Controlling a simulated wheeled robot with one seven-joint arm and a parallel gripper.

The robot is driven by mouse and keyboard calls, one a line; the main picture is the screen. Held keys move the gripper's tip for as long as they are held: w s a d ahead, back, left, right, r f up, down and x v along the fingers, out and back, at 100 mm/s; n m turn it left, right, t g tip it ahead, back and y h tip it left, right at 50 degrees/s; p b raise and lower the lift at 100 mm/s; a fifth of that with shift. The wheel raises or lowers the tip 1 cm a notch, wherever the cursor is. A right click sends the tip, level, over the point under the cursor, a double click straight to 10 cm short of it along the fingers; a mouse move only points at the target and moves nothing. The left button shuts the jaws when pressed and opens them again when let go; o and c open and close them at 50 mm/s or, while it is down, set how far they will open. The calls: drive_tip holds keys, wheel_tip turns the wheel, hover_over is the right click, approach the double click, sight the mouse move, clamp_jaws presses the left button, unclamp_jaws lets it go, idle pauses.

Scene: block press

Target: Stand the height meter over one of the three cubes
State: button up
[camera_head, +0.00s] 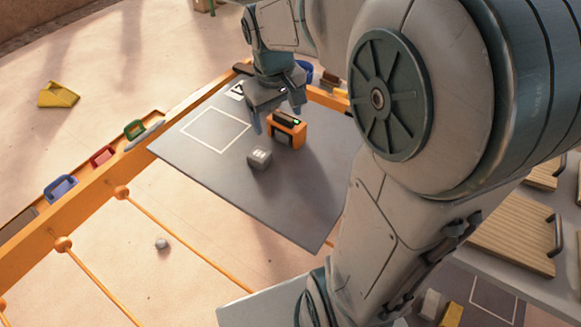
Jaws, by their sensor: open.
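The height meter seems to be the orange box with a dark front and a small green-lit top (286,131), standing on the grey board. One grey cube (259,159) with pale marks on top sits on the board just left of and nearer than the orange device, apart from it. My gripper (278,118) is open, fingers pointing down, above and at the far left of the orange device. I cannot tell whether a finger touches it. My arm covers the right of the view. I cannot make out the other two cubes for certain.
The grey board (215,170) has a white square outline (216,130) at its left, empty. An orange rail (110,178) runs along the left with blue (60,188), red (102,156) and green (134,129) handled items. Wooden panels (515,235) lie at right.

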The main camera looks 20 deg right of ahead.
drive_tip(key=s+a+f+m+t, duration=0.1)
drive_tip(key=s+a+f+m, duration=0.1)
drive_tip(key=s, duration=1.1)
drive_tip(key=shift+f+y, duration=0.15)
drive_tip(key=shift+y, duration=0.25)
drive_tip(key=shift+a, duration=0.1)
